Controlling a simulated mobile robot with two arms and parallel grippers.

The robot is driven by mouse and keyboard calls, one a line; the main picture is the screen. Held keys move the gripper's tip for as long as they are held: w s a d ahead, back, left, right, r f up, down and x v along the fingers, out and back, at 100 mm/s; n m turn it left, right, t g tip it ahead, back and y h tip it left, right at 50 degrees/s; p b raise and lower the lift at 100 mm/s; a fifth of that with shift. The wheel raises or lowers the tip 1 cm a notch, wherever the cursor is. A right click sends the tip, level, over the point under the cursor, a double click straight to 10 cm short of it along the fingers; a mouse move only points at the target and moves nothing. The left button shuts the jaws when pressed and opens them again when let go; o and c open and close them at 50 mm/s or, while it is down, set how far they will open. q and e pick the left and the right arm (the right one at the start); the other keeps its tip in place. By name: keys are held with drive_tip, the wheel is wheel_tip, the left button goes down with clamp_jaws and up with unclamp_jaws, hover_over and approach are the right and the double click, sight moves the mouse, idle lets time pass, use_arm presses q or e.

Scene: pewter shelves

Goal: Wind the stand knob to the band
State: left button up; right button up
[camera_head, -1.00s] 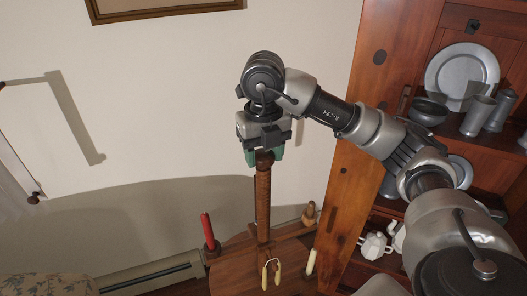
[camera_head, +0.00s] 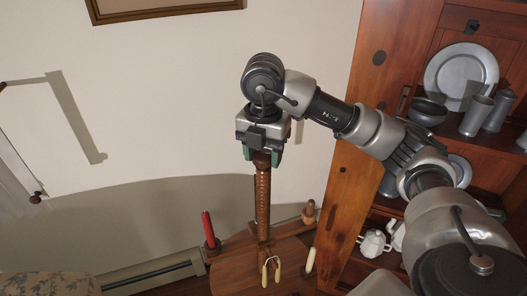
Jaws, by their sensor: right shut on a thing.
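The wooden stand has an upright brown post (camera_head: 263,205) with fine ridges along it. The knob (camera_head: 262,160) is at the top of the post, mostly hidden by my right gripper. My right gripper (camera_head: 262,154) points down from above, its green-tipped fingers shut on the knob, one on each side. I cannot make out the band on the post. My left gripper is not in view.
A red candle (camera_head: 208,228) stands left of the post and a pale candle (camera_head: 310,260) right of it. Pale candles hang by a wick (camera_head: 270,268) in front. A wooden cupboard (camera_head: 345,200) with pewter ware (camera_head: 462,78) stands close on the right.

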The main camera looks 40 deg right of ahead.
drive_tip(key=shift+r, duration=0.1)
idle(0.5)
drive_tip(key=o, duration=0.9)
wheel_tip(320, 180, up, 11)
drive_tip(key=shift+f+p, duration=0.15)
drive_tip(key=shift+p, duration=1.1)
